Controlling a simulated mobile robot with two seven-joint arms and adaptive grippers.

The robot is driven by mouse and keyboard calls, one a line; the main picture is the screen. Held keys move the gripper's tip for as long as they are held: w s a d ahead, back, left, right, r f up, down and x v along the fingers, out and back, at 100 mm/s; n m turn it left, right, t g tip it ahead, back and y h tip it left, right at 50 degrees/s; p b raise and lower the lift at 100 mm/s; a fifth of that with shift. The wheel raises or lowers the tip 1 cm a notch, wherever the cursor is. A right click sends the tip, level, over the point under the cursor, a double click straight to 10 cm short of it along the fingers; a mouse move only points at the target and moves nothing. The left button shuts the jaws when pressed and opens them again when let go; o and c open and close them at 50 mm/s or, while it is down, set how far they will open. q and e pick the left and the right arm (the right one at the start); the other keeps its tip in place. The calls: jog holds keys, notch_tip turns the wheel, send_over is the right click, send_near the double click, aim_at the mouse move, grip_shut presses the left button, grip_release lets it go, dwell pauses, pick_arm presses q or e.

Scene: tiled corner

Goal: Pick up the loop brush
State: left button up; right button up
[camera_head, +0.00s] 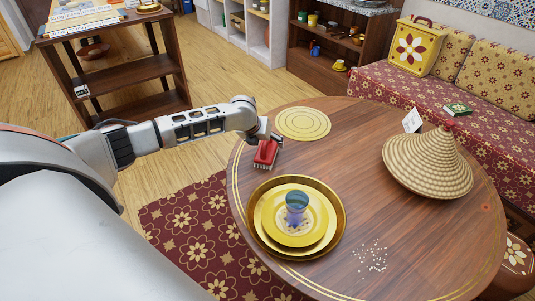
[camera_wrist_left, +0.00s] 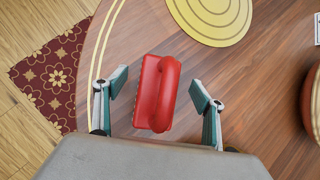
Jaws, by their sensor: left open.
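The loop brush (camera_head: 265,153) is red with a loop handle and lies on the round wooden table near its far left edge. In the left wrist view the brush (camera_wrist_left: 157,93) sits between the two fingers of my left gripper (camera_wrist_left: 160,92), with a gap on each side. The gripper is open. In the head view my left gripper (camera_head: 268,139) is right above the brush and partly covers it. My right gripper is not in view.
A yellow round mat (camera_head: 303,123) lies just beyond the brush. A gold tray (camera_head: 335,234) with yellow plates and a blue glass (camera_head: 296,206) stands nearer. A woven cone lid (camera_head: 428,165) is at the right, and white grains (camera_head: 371,257) lie at the front.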

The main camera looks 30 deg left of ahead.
pick_arm(q)
jog(key=x, duration=0.2)
jog(key=shift+f+b, duration=0.3)
jog(key=shift+f, duration=0.15)
jog(key=shift+w, duration=0.25)
jog(key=shift+c, duration=0.7)
jog(key=c, duration=1.1)
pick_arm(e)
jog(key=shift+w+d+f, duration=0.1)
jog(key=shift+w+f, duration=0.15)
pick_arm(q)
notch_tip(320, 180, up, 19)
jog(key=p, duration=0.4)
jog(key=shift+r, duration=0.2)
jog(key=shift+c, duration=1.4)
jog(key=shift+r, duration=0.35)
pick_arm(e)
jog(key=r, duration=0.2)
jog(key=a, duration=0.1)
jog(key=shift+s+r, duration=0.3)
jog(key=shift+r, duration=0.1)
